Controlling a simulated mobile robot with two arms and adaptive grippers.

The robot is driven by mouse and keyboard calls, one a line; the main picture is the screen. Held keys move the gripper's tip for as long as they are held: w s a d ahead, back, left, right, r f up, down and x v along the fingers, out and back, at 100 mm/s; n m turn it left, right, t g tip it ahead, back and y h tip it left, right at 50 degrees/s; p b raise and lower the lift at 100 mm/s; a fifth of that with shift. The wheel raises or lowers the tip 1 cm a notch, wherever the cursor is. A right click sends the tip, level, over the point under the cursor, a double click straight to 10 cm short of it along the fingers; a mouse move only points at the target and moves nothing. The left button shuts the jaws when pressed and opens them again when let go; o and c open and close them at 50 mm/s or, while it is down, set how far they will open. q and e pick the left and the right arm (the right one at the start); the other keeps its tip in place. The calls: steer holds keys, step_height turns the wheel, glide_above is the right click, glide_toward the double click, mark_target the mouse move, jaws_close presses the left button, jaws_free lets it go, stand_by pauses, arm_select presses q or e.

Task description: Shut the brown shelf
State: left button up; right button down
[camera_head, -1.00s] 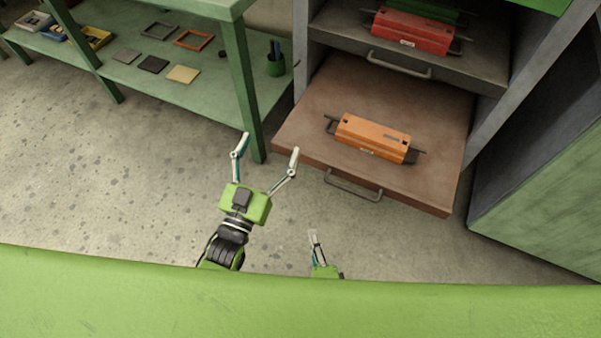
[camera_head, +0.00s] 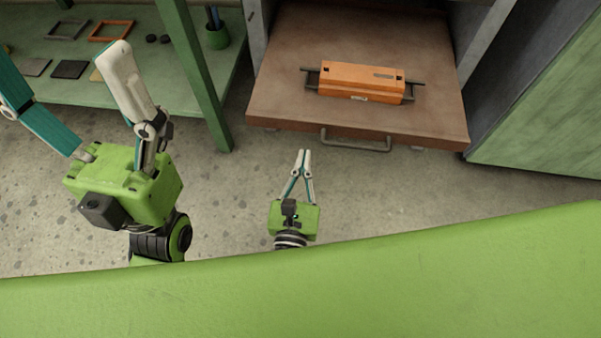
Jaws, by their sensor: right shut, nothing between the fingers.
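The brown shelf (camera_head: 285,75) is pulled out of the grey cabinet, with a grey bar handle (camera_head: 356,142) on its front edge.
A green workbench (camera_head: 180,85) stands left of the cabinet, with frames, small plates and a green cup (camera_head: 217,37) on its lower shelf. A green cabinet door (camera_head: 545,110) stands open at right. The floor before the shelf is clear.

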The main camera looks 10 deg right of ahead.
mark_target(310, 123)
steer(key=b+x, duration=0.1)
steer(key=x, duration=0.7)
steer(key=shift+f, duration=0.1)
